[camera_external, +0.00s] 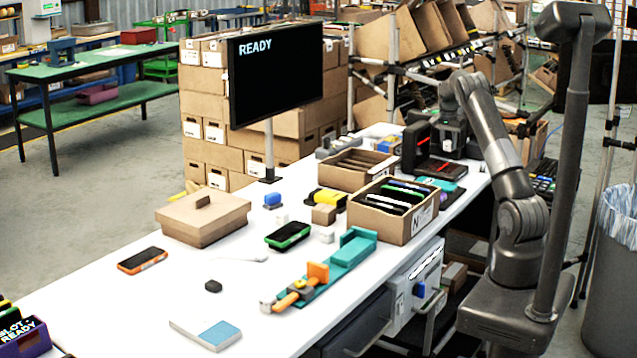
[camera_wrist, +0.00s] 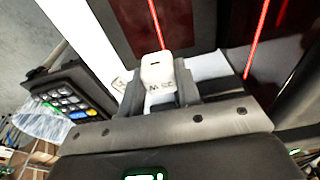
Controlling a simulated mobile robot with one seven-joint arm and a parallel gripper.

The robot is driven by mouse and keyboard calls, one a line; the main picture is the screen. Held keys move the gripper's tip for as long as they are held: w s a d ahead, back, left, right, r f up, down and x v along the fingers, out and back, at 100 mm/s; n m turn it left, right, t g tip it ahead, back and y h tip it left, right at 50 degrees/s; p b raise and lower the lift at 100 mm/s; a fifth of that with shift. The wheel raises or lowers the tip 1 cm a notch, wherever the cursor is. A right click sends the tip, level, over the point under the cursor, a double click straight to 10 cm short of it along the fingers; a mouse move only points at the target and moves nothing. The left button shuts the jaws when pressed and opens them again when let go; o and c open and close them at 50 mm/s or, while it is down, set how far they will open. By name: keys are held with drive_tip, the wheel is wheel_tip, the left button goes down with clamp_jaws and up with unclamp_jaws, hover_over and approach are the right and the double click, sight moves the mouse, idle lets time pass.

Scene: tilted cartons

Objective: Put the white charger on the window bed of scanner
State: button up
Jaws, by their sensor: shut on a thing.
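The white charger (camera_wrist: 158,72) is between the fingers of my gripper (camera_wrist: 160,88) in the wrist view, with its slotted end facing away from the gripper. My gripper is shut on it. The scanner's dark window bed (camera_wrist: 205,22), crossed by red laser lines, lies just beyond the charger; whether they touch cannot be told. In the external view my arm reaches over the table's right end, with my gripper (camera_external: 447,132) close to the black scanner (camera_external: 440,168).
A keypad terminal (camera_wrist: 70,100) stands left of the gripper in the wrist view. In the external view, an open carton (camera_external: 408,228) of dark devices stands in front of the scanner, with a smaller carton (camera_external: 340,178) to its left. A monitor (camera_external: 275,75) reads READY.

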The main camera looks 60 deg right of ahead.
sight(441, 164)
drive_tip(key=w+f, duration=0.1)
drive_tip(key=w, duration=0.1)
drive_tip(key=shift+w+a+f, duration=0.3)
drive_tip(key=shift+f, duration=2)
drive_tip(key=shift+f, duration=0.1)
drive_tip(key=o, duration=1)
